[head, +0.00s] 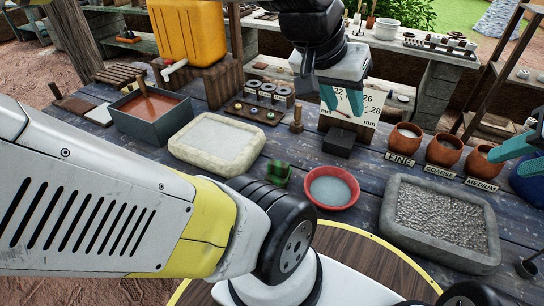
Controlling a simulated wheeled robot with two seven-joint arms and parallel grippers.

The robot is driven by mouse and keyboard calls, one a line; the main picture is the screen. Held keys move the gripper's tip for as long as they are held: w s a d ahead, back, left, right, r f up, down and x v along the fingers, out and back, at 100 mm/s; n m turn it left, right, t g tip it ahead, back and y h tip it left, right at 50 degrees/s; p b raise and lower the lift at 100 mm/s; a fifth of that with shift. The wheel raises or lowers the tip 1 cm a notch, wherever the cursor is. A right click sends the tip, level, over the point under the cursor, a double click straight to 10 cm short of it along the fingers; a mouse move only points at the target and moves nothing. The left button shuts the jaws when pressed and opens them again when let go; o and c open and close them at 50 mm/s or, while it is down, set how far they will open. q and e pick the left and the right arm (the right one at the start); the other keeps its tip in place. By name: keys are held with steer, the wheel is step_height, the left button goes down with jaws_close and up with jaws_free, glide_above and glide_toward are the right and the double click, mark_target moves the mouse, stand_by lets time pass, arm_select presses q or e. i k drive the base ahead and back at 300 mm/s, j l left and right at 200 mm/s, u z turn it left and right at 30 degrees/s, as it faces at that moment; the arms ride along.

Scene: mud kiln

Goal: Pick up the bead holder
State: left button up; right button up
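I cannot tell for sure which thing is the bead holder. A small dark block (338,142) stands on the table below my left gripper, in front of a white card (371,106) marked with millimetre sizes. A dark wooden board (240,110) with several small coloured pieces lies left of it. My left gripper (343,100) points down with its teal fingers spread, in front of the card and above the block; its fingers hide part of the card. My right gripper (516,150) is partly cut off at the right edge, near the clay pots.
A grey gravel tray (391,221), a red bowl (311,198), a pale stone tray (184,153) and a green checked block (278,173) stand in front. Clay pots (443,152) stand right. A wooden peg (296,121) and yellow tank (188,32) are left. My arm covers the lower left.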

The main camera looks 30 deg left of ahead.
mark_target(279, 172)
steer(key=k+u, duration=0.1)
steer(key=u, duration=1.1)
